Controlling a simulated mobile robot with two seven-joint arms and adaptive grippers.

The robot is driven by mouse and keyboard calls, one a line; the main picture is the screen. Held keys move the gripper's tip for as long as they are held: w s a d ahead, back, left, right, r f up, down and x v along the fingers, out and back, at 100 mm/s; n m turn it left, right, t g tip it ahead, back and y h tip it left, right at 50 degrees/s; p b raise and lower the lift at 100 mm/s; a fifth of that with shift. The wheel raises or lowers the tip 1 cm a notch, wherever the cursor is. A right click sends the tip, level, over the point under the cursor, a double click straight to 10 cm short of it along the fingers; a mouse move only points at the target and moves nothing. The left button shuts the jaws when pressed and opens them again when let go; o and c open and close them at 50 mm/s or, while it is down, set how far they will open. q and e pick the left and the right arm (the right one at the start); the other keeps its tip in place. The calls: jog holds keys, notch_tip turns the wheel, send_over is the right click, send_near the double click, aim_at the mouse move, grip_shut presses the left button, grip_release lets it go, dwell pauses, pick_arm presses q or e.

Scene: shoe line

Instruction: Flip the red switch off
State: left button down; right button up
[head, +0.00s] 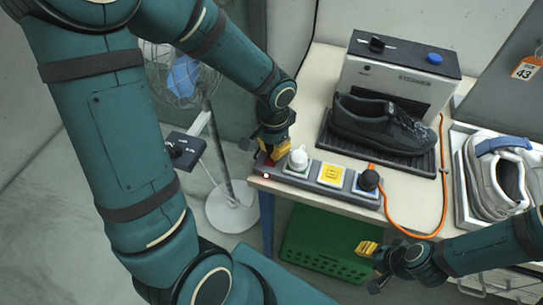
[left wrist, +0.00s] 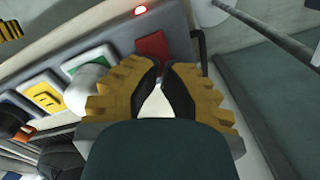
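The red switch (left wrist: 151,46) is a flat red rocker at one end of the grey power strip (left wrist: 178,24). A small red light (left wrist: 140,10) glows beside it. In the head view the red switch (head: 264,160) shows only in part at the strip's left end, mostly covered by my left gripper (head: 272,155). In the left wrist view the left gripper's yellow fingers (left wrist: 161,68) come together at their tips, with nothing held, close to the switch. I cannot tell whether they touch it. My right gripper (head: 367,248) hangs off the table's front edge, apart from the strip; its opening is unclear.
A white plug (head: 298,159), a yellow socket (head: 331,174) and a black plug (head: 369,180) with an orange cable sit along the strip. Behind are a black shoe (head: 385,122) and a grey machine (head: 400,75). A green crate (head: 325,245) is below; a fan (head: 185,75) stands left.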

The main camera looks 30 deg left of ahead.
pick_arm(q)
jog(key=shift+f+b, duration=0.5)
jog(key=shift+f, duration=0.1)
dwell(0.3)
jog(key=shift+r+p, duration=2.9)
jog(key=shift+r, duration=0.65)
